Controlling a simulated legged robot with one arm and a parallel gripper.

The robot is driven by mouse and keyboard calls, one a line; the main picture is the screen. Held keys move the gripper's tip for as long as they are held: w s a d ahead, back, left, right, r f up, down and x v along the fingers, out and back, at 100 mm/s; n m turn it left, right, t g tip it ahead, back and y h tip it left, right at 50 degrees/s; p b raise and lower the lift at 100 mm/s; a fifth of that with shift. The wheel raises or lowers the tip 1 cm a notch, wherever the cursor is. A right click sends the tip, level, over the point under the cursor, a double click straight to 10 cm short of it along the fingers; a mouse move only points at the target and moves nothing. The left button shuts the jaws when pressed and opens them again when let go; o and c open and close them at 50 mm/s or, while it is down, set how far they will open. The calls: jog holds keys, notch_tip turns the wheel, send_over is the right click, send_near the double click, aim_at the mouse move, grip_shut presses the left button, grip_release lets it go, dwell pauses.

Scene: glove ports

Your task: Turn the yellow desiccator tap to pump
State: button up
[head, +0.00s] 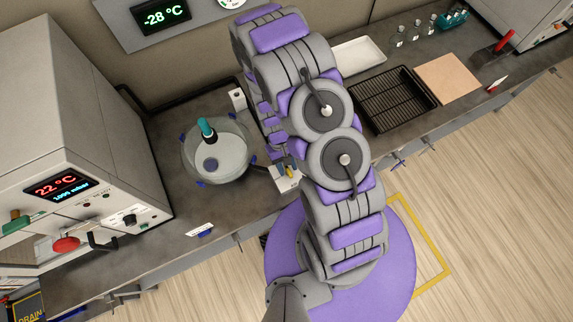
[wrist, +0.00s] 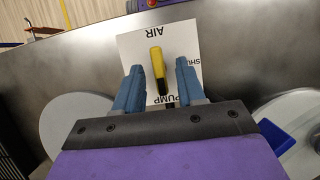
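The yellow tap handle (wrist: 156,56) stands on a white square plate (wrist: 128,45) in the wrist view. The plate reads AIR at the top, PUMP at the bottom and SHUT at the right, all upside down. The handle lies roughly along the AIR–PUMP line, slightly tilted. My gripper (wrist: 158,68) is open, with one blue finger on each side of the handle and gaps showing on both sides. The fingers partly cover the PUMP side. In the head view my arm hides most of the plate (head: 285,183), just right of the round glass desiccator (head: 217,158).
A grey oven-like cabinet (head: 75,130) with a display stands left of the desiccator. A black rack tray (head: 392,98) and a tan board (head: 447,78) lie on the bench at right. The bench's front strip near a small label (head: 199,229) is mostly clear.

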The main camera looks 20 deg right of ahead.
jog(key=v, duration=1.7)
jog(key=s+r+t+b, duration=0.1)
jog(key=s+r+b, duration=0.5)
jog(key=s+r, duration=0.4)
jog(key=s+r+t+b, duration=0.1)
jog(key=s+b, duration=0.1)
jog(key=s, duration=0.4)
jog(key=s+r+m+b, duration=0.1)
jog(key=s+r+b, duration=0.1)
jog(key=s, duration=0.5)
jog(key=shift+d+t+b, duration=0.35)
jog(key=shift+t+b, duration=0.05)
jog(key=shift+b, duration=0.15)
